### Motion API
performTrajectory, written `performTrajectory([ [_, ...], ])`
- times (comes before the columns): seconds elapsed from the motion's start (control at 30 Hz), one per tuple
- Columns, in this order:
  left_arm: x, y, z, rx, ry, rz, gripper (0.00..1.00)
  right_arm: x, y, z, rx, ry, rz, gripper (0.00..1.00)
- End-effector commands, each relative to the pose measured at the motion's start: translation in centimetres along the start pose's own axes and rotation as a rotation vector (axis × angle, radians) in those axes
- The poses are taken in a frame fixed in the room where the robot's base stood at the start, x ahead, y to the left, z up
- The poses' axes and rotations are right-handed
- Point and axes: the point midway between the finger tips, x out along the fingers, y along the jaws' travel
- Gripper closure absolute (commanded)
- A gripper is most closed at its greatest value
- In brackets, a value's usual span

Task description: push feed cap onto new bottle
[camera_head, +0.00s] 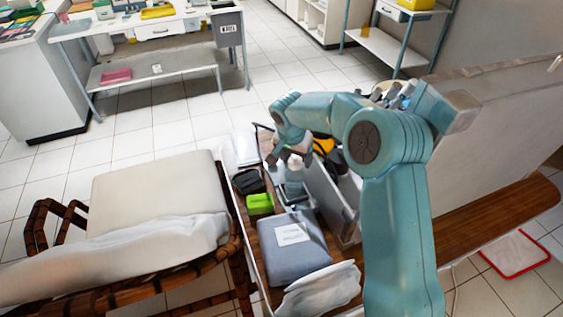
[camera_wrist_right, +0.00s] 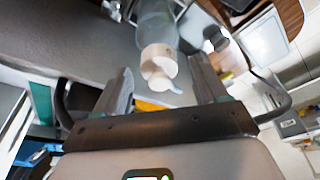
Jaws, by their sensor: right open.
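A clear bottle (camera_wrist_right: 155,28) with a white cap (camera_wrist_right: 157,58) on its near end shows in the right wrist view. A pale piece sticks out beyond the cap; I cannot tell whether the cap is fully seated. My right gripper (camera_wrist_right: 160,68) is open, with one finger on each side of the cap and gaps visible. In the head view my right gripper (camera_head: 291,156) is small, just above the bottle (camera_head: 293,187) on the cart, and partly hides its top. My left gripper is in neither view.
The narrow cart also holds a bright green box (camera_head: 260,203), a black pouch (camera_head: 248,181) and a grey-blue case (camera_head: 292,250). A grey panel (camera_head: 325,198) stands close right of the bottle. A cushioned recliner (camera_head: 160,200) is left of the cart.

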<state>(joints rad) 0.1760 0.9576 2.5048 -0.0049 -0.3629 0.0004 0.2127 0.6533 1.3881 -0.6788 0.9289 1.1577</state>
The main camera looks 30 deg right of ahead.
Motion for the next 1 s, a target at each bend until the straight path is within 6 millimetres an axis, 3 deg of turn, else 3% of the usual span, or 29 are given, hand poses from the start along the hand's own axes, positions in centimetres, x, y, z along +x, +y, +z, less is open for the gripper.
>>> performTrajectory([
  [0.3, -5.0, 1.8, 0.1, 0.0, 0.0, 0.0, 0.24, -4.7, 0.0, -1.3, 0.002, 0.001, -0.001, 0.28],
  [0.47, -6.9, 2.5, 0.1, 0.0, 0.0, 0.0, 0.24, -5.5, 0.0, -1.5, 0.001, 0.0, 0.001, 0.28],
  [0.6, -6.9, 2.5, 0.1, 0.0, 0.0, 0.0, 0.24, -6.4, 0.3, -2.0, 0.001, 0.002, -0.002, 0.28],
  [0.77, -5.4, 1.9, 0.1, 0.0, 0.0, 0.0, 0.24, -7.0, -1.8, -0.8, -0.041, 0.002, -0.014, 0.28],
  [1.0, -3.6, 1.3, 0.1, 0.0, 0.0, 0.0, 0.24, -9.1, -4.1, 2.4, -0.13, 0.002, -0.039, 0.28],
])
